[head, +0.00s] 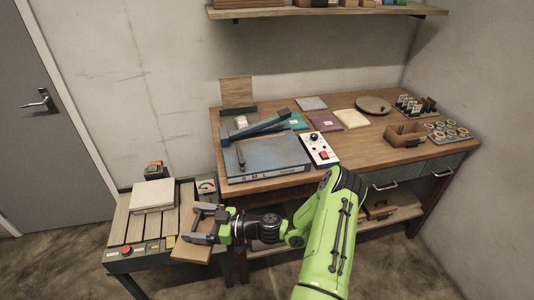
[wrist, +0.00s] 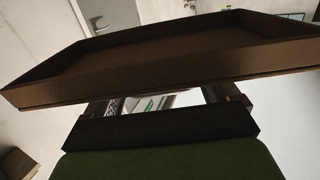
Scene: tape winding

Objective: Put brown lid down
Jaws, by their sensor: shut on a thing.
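The brown lid (head: 190,252) is held by my gripper (head: 203,225) at the right front corner of the slatted low table (head: 135,230). In the wrist view the lid (wrist: 170,65) is a shallow brown panel with raised rims, across the front of the gripper (wrist: 158,104). The fingers are shut on its near edge. I cannot tell whether the lid touches the table. Part of it is hidden behind the gripper in the head view.
A pale flat box (head: 153,195) lies on the low table, with a red button (head: 126,250) at its front. The workbench holds a blue lever machine (head: 268,158), a switch box (head: 320,150), an open brown box (head: 404,135) and a round disc (head: 373,105).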

